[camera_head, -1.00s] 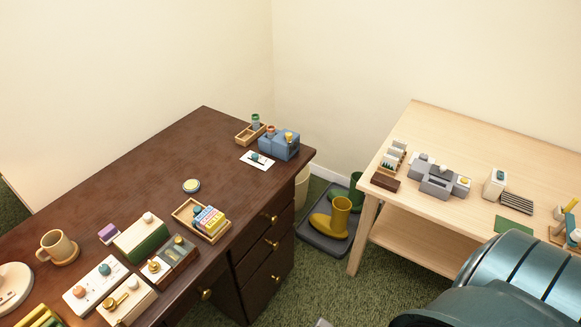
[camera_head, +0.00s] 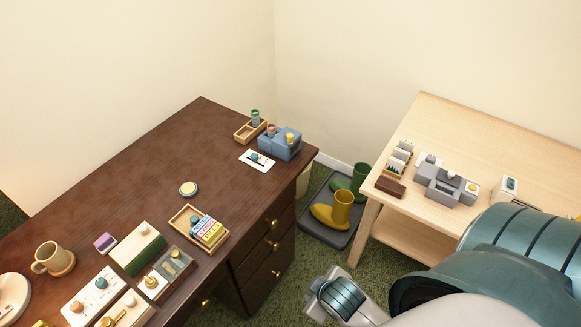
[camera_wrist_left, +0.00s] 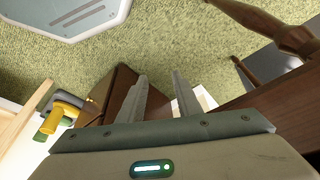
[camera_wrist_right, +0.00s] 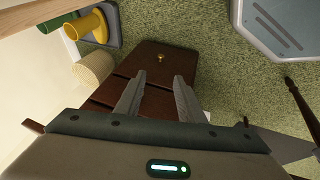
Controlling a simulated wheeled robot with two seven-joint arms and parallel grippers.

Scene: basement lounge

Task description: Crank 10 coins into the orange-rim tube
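A blue device (camera_head: 284,144) stands at the far right corner of the dark desk. A small orange-rim tube (camera_head: 271,130) stands at its left side, and a yellow knob or cap (camera_head: 290,137) is on its top. A white card (camera_head: 257,160) with a teal piece lies in front of it. I cannot make out coins or a crank at this size. My left gripper (camera_wrist_left: 159,76) is open and empty, over the floor and dark furniture in its wrist view. My right gripper (camera_wrist_right: 159,76) is open and empty, in front of the desk's drawers.
A wooden tray (camera_head: 241,136) with a green-rim tube is beside the blue device. Another tray (camera_head: 181,217) holds small boxes. Several small devices and a mug (camera_head: 50,258) crowd the near desk. A pale table (camera_head: 490,135) stands right; boots (camera_head: 337,212) sit between.

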